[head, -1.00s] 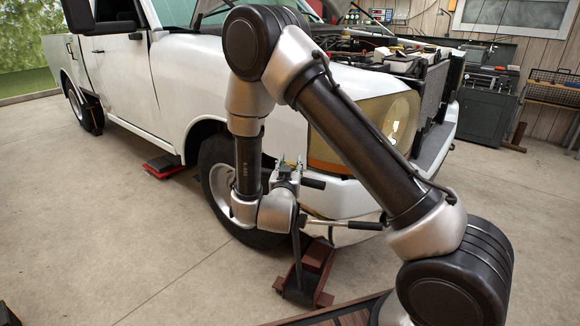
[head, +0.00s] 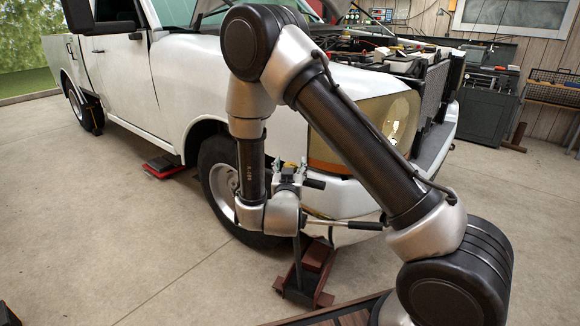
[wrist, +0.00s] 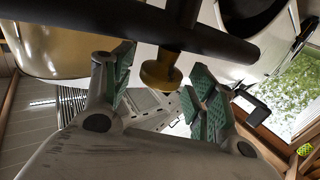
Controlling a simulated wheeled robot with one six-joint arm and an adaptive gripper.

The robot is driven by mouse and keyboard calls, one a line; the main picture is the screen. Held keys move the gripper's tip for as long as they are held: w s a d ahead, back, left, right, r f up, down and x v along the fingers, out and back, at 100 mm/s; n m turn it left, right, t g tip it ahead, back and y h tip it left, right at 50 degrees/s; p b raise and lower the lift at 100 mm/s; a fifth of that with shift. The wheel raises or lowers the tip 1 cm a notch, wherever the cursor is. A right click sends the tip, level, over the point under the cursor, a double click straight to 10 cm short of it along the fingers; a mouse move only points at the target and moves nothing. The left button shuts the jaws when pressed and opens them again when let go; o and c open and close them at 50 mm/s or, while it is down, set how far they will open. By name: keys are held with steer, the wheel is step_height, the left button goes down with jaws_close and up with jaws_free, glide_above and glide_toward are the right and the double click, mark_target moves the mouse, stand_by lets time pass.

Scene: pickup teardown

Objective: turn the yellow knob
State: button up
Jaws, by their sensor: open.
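The yellow knob (wrist: 158,75) shows in the wrist view at the end of a short dark stem below a black bar (wrist: 100,25). My gripper (wrist: 162,60) is open, with one green-padded finger on each side of the knob in the picture. The knob appears between the fingertips with gaps on both sides; I cannot tell how deep it sits between them.
The white truck (head: 180,85) stands behind my arm, its front wheel (head: 222,185) close to my wrist. A rod with a black grip (head: 355,225) juts right.

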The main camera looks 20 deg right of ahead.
steer(key=v, duration=1.1)
